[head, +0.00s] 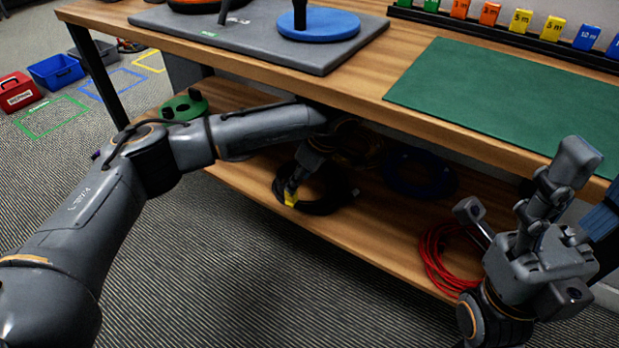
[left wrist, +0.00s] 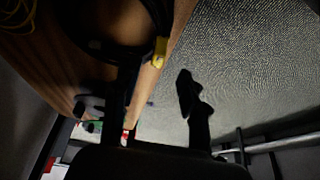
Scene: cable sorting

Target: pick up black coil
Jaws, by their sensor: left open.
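The black coil (head: 330,200) lies on the wooden lower shelf under the bench, with a yellow tag (head: 290,198) on its left side. My left gripper (head: 298,180) is at the coil's left part, close to the tag. In the left wrist view the coil (left wrist: 161,22) curves in from the top, and the tag (left wrist: 160,50) lies ahead of the gap between my open left fingers (left wrist: 158,80). I cannot tell whether a finger touches the coil. My right gripper (head: 520,225) is in front of the bench's right end, away from the coil; its jaw state is unclear.
A blue coil (head: 420,175) and a red coil (head: 440,262) lie farther right on the shelf (head: 370,235). A dark yellowish coil is behind the black one. A green reel (head: 185,107) is at the shelf's left end. The bench top's edge (head: 330,92) overhangs my left arm.

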